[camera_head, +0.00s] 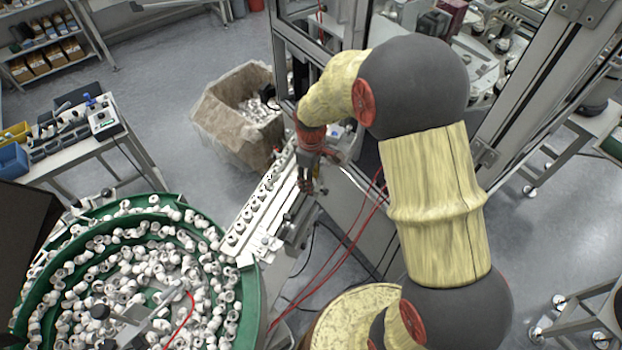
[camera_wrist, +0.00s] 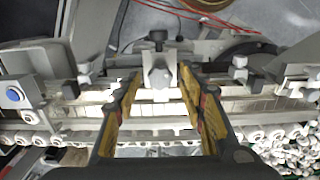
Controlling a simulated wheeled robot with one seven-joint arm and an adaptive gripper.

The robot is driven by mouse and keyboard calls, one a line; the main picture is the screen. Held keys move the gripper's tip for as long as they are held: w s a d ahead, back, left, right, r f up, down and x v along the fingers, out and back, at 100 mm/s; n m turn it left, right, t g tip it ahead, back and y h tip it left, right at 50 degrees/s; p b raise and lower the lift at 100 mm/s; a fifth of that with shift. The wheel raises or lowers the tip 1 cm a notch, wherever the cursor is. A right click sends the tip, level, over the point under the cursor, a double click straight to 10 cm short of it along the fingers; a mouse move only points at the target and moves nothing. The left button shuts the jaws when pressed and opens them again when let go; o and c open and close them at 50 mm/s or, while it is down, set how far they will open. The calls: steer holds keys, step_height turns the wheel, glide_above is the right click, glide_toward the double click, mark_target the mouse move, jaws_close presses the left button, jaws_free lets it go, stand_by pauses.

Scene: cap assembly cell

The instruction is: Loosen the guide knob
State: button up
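My gripper (camera_wrist: 157,80) is open in the wrist view, its two yellow-lined fingers spread to left and right. In the head view my gripper (camera_head: 308,182) points down over the far part of the track (camera_head: 262,214). The knob is too small to make out there, partly hidden by the gripper.
Similar knobs and clamps stand along the rail to the left (camera_wrist: 85,70) and right (camera_wrist: 240,68). A green bowl feeder (camera_head: 253,305) full of white caps lies at the track's near end. A machine frame post (camera_head: 357,22) rises close beside my arm. A worn bin (camera_head: 215,115) stands behind.

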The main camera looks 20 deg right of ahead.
step_height(320, 180, up, 12)
stand_by(0.8)
stand_by(0.4)
steer(key=s+f+m+t+b, duration=0.2)
steer(key=s+m+b, duration=0.2)
steer(key=s+b, duration=0.6)
steer(key=s+f+m+t+b, duration=0.3)
steer(key=s+m+b, duration=0.2)
steer(key=s+b, duration=0.6)
steer(key=shift+s+d+t, duration=0.25)
steer(key=shift+s+t, duration=0.05)
steer(key=shift+s, duration=0.6)
